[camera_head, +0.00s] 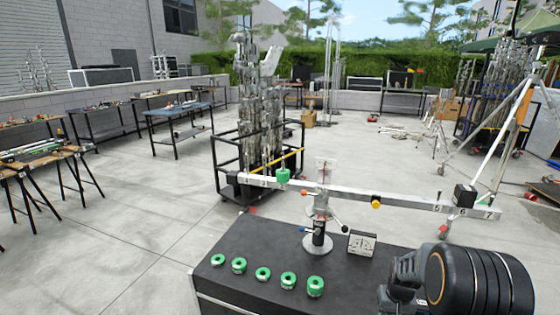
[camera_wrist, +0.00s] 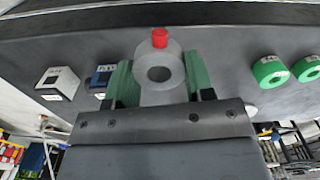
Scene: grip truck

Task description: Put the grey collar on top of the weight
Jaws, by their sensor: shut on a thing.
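A grey collar (camera_wrist: 145,88) with a round hole and a red knob (camera_wrist: 160,38) is in the wrist view. My gripper (camera_wrist: 158,72) is shut on it, with one green finger on each side. In the head view the fingers and the collar do not show; only dark parts of my arm are at the lower right. A green weight (camera_head: 283,175) hangs at the left part of a long metal beam (camera_head: 400,199). Several green ring weights (camera_head: 315,286) lie in a row on the black case top (camera_head: 255,243); two (camera_wrist: 270,71) also show in the wrist view.
A central post on a round metal base (camera_head: 318,243) carries the beam, beside a small gauge box (camera_head: 362,243). A black block (camera_head: 465,195) sits on the beam's right part. Behind are a wheeled black rack (camera_head: 230,185), worktables (camera_head: 178,115) and a tripod (camera_head: 505,125).

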